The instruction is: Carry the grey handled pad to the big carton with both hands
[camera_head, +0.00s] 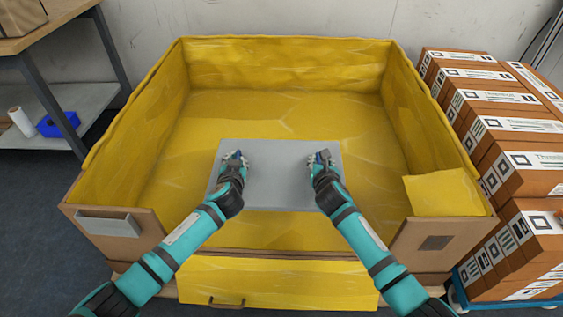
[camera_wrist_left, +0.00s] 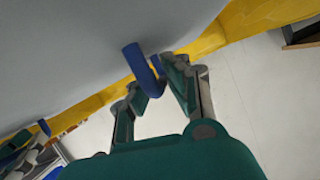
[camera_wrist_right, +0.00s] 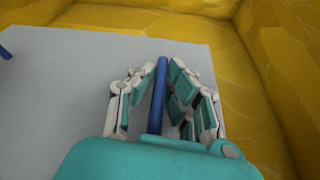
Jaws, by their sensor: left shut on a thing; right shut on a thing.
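The grey pad (camera_head: 275,178) is a flat rectangle with blue handles, seen in the head view over the open big carton (camera_head: 290,62), which is lined in yellow. My left gripper (camera_head: 234,158) is shut on the pad's left handle; this blue handle (camera_wrist_left: 143,68) shows between the fingers in the left wrist view. My right gripper (camera_head: 321,158) is shut on the right handle, a blue bar (camera_wrist_right: 157,95) in the right wrist view. The pad looks roughly level. Whether it hangs above the carton floor or touches it I cannot tell.
Stacked brown boxes with printed labels (camera_head: 500,125) stand close to the carton's right side. A shelf table (camera_head: 60,105) with a blue bin (camera_head: 58,124) stands at the left. The carton's front flap (camera_head: 277,281) hangs down. The carton floor behind the pad is clear.

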